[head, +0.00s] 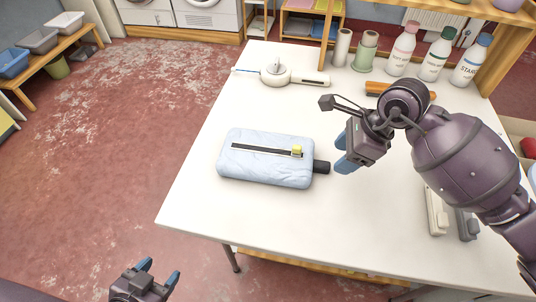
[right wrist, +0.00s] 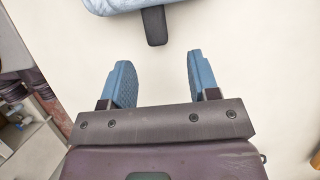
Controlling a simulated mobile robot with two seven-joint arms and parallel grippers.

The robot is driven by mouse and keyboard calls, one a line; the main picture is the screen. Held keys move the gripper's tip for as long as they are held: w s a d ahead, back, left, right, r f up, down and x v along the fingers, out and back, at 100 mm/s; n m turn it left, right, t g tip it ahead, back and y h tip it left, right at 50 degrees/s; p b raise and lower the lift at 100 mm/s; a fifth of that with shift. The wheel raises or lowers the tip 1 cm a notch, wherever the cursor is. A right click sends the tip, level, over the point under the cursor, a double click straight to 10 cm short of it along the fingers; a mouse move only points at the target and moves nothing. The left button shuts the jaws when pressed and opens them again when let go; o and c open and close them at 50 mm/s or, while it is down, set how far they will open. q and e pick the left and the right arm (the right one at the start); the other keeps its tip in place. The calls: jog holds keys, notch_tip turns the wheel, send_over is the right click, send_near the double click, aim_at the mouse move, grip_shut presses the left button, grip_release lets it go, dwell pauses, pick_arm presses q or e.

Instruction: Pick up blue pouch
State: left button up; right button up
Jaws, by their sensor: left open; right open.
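The light blue pouch (head: 265,172) lies flat on the white table, with a dark zip strip and a small yellow pull on top. A black tab (head: 321,167) sticks out of its right end. My right gripper (head: 343,153) is open and empty, just right of the tab. In the right wrist view, the pouch edge (right wrist: 135,4) and the tab (right wrist: 155,27) show beyond the open fingers (right wrist: 158,75), with nothing between them. My left gripper (head: 160,274) is open and empty, low at the left and off the table, over the floor.
The white table (head: 215,212) is clear around the pouch. A white round-headed device (head: 278,73) lies behind it. Bottles (head: 437,55) and rolls (head: 364,50) stand at the back right, near an orange-brown brush (head: 378,88). White and grey items (head: 436,210) lie at the right.

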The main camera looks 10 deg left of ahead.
jog(key=x, duration=0.4)
jog(key=shift+s+a, duration=0.1)
jog(key=shift+a, duration=0.05)
grip_shut()
jog(key=shift+r, duration=0.1)
notch_tip(320, 180, up, 10)
dwell(0.6)
notch_tip(320, 180, down, 7)
jog(key=shift+f, duration=0.1)
dwell(0.4)
dwell(0.3)
